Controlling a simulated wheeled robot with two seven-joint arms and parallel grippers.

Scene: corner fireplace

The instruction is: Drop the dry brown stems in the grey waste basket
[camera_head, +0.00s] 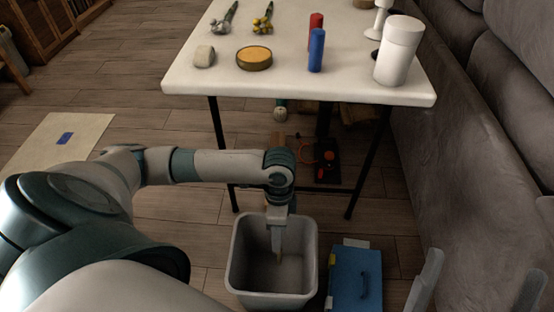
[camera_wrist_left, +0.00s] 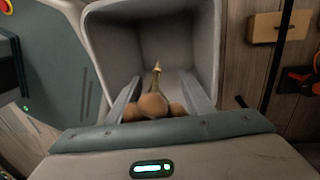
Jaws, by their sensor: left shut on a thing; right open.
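The grey waste basket (camera_head: 235,262) stands on the floor in front of the table, and its inside wall (camera_wrist_left: 125,45) fills the upper middle of the left wrist view. My left gripper (camera_head: 278,246) points down into the basket's opening. In the left wrist view it is shut on the dry brown stems (camera_wrist_left: 153,104), whose round brown heads sit between the fingers with a thin tip pointing away. In the head view only a small tip of the stems (camera_head: 278,259) shows below the fingers. My right gripper (camera_head: 478,285) is open and empty at the lower right.
A blue box (camera_head: 356,278) stands on the floor right of the basket. The white table (camera_head: 290,88) behind holds two small bunches, a round tin (camera_head: 254,58), red and blue cylinders and a white canister (camera_head: 398,50). A grey sofa (camera_head: 455,120) bounds the right.

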